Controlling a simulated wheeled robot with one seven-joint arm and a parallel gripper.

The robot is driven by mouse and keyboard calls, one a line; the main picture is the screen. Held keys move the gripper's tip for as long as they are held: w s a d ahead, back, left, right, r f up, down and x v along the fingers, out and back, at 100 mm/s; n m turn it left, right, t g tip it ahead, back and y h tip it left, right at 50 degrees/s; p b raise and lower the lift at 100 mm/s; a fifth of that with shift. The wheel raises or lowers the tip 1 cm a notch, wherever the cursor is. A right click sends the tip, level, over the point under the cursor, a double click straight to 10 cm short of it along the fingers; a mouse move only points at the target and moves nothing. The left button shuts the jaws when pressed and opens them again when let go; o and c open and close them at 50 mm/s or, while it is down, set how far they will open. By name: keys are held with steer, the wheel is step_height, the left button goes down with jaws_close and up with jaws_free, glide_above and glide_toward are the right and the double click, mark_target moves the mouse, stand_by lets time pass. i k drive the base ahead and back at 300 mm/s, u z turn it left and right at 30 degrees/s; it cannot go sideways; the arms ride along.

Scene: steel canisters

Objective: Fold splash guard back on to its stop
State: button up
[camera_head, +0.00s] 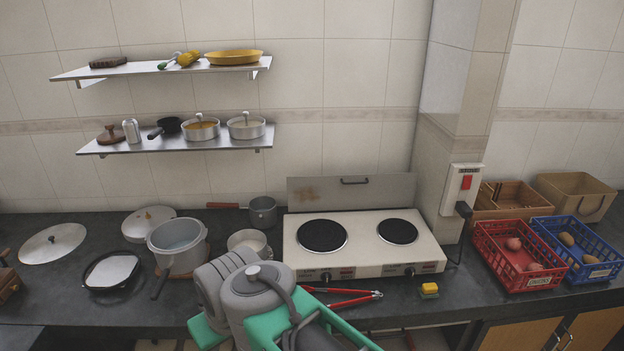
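The splash guard (388,193) is a flat grey metal panel along the back edge of the white two-plate cooker (365,255). It stands raised, close to upright, and has a brownish stain at its left. A dark bar handle (354,181) sits near its top edge. I cannot make out a stop, or whether the guard touches one or the tiled wall. My grey and green arm shows at the bottom centre, in front of the cooker's left side. My gripper's fingers are not visible, and nothing of mine touches the guard.
Red-handled tongs (350,303) and a yellow sponge (429,289) lie before the cooker. A saucepan (262,211) and pots stand left. A tiled pillar with a switch box (460,190) rises at right, beside red (490,262) and blue crates (606,272). Shelves hang upper left.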

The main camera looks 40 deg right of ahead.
mark_target(382, 190)
steer(key=z, duration=0.2)
steer(key=i, duration=0.9)
steer(key=z, duration=0.45)
